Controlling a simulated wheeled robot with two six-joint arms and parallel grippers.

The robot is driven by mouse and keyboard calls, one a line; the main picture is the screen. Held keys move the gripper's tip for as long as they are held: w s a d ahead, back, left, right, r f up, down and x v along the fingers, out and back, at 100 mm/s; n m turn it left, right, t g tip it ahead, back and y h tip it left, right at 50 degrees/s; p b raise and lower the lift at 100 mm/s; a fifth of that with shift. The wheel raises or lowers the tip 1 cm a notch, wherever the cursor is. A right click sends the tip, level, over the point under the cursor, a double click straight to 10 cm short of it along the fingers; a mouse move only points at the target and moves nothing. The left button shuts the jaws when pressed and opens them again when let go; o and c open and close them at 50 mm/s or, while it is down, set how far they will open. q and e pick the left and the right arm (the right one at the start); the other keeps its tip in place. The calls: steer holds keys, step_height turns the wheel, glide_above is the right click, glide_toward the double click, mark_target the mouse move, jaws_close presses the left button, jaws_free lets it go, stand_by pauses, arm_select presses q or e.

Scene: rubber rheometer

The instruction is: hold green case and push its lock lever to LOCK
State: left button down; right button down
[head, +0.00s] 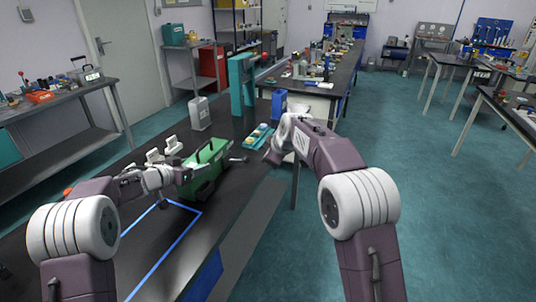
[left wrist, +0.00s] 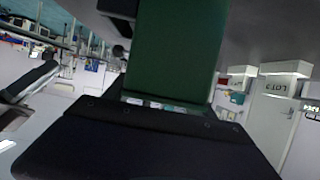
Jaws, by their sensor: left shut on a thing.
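The green case (head: 208,168) stands on the dark bench in the head view, with a dark handle on its top. My left gripper (head: 184,175) is shut on the case at its left side. In the left wrist view, a green surface of the case (left wrist: 175,50) fills the upper middle, above the dark gripper body. A small grey lever-like part (head: 238,158) sticks out at the case's right; I cannot tell its position or read any lock marking. My right gripper (head: 272,156) is right of the case, apart from it, small and dark; its jaws are unclear.
A blue rectangle outline (head: 165,262) is marked on the bench in front of the case. White fixtures (head: 172,146) are left of the case.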

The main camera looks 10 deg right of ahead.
arm_select(q)
steer(key=shift+c, duration=1.2)
jaws_free()
